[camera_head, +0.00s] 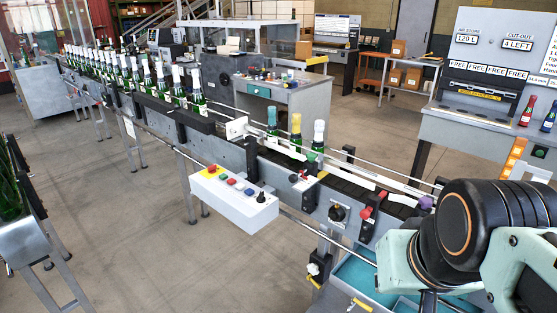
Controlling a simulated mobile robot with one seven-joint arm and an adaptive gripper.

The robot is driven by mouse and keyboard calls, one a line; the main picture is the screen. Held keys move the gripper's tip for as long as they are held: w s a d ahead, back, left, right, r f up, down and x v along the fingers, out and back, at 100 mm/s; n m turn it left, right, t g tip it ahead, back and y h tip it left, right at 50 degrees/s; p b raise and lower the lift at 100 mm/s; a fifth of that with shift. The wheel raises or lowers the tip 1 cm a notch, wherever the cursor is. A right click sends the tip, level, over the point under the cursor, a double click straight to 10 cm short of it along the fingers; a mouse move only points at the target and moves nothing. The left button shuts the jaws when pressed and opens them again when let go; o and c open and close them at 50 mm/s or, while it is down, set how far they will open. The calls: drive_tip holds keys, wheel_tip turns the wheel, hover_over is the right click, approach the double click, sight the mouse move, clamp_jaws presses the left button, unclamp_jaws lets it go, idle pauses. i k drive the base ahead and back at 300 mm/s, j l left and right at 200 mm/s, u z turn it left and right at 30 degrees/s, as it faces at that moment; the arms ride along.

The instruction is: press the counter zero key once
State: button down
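A white control box (243,209) is fixed to the near side of the bottle conveyor, at the middle of the head view. Its sloped top carries a row of small coloured buttons (231,182) and a black knob (261,197). Any lettering is too small to read, so I cannot tell which key is the counter zero key. Part of my arm fills the lower right corner, to the right of the box and well apart from it. My gripper is outside the frame.
The conveyor (254,165) runs from upper left to lower right, with green foil-topped bottles (296,135) on it. A black dial (338,213) and red-topped fittings sit on its side at the right. A grey cabinet (478,128) stands at right. Open floor (120,235) lies at left.

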sight(249, 191)
drive_tip(key=i+j+z, duration=0.1)
drive_tip(key=j, duration=0.35)
drive_tip(key=i+j, duration=0.3)
drive_tip(key=j, duration=0.15)
drive_tip(key=i+j+z, duration=0.15)
drive_tip(key=j, duration=0.3)
drive_tip(key=i+j+z, duration=0.1)
drive_tip(key=j, duration=0.35)
drive_tip(key=i+j+z, duration=0.1)
drive_tip(key=i+j, duration=0.2)
drive_tip(key=j, duration=0.2)
drive_tip(key=i+j, duration=0.1)
drive_tip(key=j, duration=0.4)
drive_tip(key=i+j+z, duration=0.15)
drive_tip(key=j, duration=0.35)
drive_tip(key=i+j+z, duration=0.1)
drive_tip(key=j, duration=0.4)
drive_tip(key=k+j+z, duration=0.2)
drive_tip(key=i+j, duration=0.05)
drive_tip(key=j, duration=0.1)
